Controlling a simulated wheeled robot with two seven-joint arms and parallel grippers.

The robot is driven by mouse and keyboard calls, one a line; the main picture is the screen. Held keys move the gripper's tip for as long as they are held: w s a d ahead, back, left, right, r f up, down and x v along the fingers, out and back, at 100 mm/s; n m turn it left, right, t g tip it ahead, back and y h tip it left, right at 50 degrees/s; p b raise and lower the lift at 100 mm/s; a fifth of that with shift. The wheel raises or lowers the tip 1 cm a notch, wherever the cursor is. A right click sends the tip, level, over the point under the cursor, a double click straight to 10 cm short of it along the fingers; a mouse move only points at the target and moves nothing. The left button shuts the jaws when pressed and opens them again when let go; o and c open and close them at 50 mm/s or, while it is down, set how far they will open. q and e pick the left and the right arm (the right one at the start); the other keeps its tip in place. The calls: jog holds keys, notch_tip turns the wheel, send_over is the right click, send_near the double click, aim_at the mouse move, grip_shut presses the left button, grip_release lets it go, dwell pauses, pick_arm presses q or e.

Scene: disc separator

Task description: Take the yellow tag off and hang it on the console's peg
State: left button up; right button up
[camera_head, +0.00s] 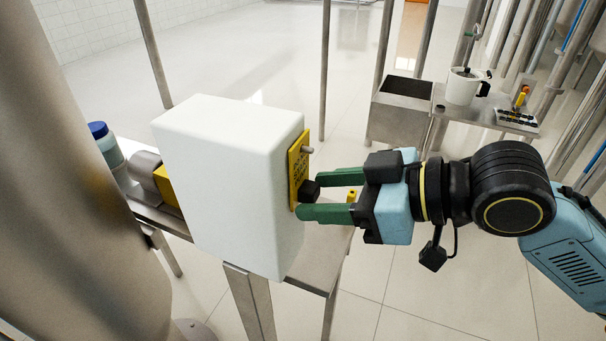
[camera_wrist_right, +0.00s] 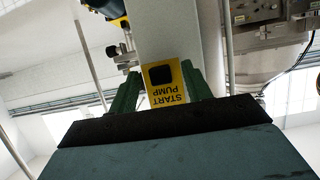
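A yellow tag (camera_head: 295,180) with dark lettering lies flat against the right side of a white box (camera_head: 215,180). In the right wrist view the tag (camera_wrist_right: 167,95) reads START PUMP, upside down. A short grey peg (camera_head: 308,150) sticks out near the tag's top. A black block (camera_head: 310,191) stands out in front of the tag; it shows as a dark square (camera_wrist_right: 160,73) in the wrist view. My right gripper (camera_head: 308,195) has its green fingers apart, one on each side of the block. Whether they touch anything is unclear. My left gripper is out of view.
The white box stands on a narrow metal table (camera_head: 320,262). Behind, a side shelf (camera_head: 455,112) holds a white mug (camera_head: 462,88) and a small keypad (camera_head: 517,118). A grey open bin (camera_head: 398,112) stands beside it. A bottle (camera_head: 106,147) is at the left. Metal posts rise behind the table.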

grip_shut()
jog(key=shift+s+d, duration=0.15)
jog(key=shift+d, duration=0.35)
jog(key=shift+s+d, duration=0.15)
jog(key=shift+d, duration=0.35)
jog(key=shift+s+d, duration=0.25)
jog(key=shift+d, duration=0.5)
jog(key=shift+s+d, duration=0.25)
jog(key=shift+d, duration=0.5)
jog(key=shift+s+d, duration=0.25)
jog(key=shift+d, duration=0.5)
